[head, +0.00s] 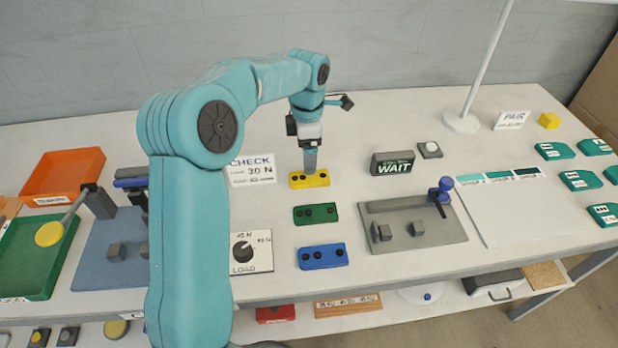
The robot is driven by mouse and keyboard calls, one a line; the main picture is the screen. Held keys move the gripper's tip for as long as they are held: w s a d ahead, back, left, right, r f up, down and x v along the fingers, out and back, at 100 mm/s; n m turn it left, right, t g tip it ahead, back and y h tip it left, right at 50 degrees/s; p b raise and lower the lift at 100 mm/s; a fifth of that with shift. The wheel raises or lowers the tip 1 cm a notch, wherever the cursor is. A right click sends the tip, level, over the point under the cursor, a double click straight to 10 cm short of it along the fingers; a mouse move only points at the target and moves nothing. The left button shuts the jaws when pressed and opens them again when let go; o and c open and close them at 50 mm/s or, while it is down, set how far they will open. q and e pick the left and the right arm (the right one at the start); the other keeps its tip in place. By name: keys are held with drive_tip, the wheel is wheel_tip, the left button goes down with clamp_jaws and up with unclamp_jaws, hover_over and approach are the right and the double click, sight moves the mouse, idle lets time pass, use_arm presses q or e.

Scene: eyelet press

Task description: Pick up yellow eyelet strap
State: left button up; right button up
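The yellow eyelet strap (317,181) lies on the white table, at the back of a short column of coloured straps, with dark round eyelets on its top. My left gripper (310,168) points straight down over it, its fingers at the strap's rear edge and overlapping it in the picture. The fingers look like one grey block from here, so I cannot tell whether they are open, shut or touching the strap. My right gripper is not in view.
A green strap (316,214) and a blue strap (323,256) lie in front of the yellow one. A grey plate with a blue-knobbed lever (418,232) stands to the right, below the WAIT sign (392,163). A CHECK card (252,168) and LOAD dial (244,250) lie left.

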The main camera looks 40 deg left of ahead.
sight(307, 177)
use_arm(q)
drive_tip(key=shift+w+f, duration=0.1)
drive_tip(key=shift+f, duration=0.8)
drive_tip(key=shift+s+d+f, duration=0.2)
drive_tip(key=shift+f, duration=0.25)
drive_tip(key=shift+a+f, duration=0.1)
drive_tip(key=shift+f, duration=0.3)
drive_tip(key=f, duration=0.4)
drive_tip(key=shift+w+a+f+p, duration=0.2)
drive_tip(key=shift+w+a+p, duration=0.1)
drive_tip(key=c, duration=1.1)
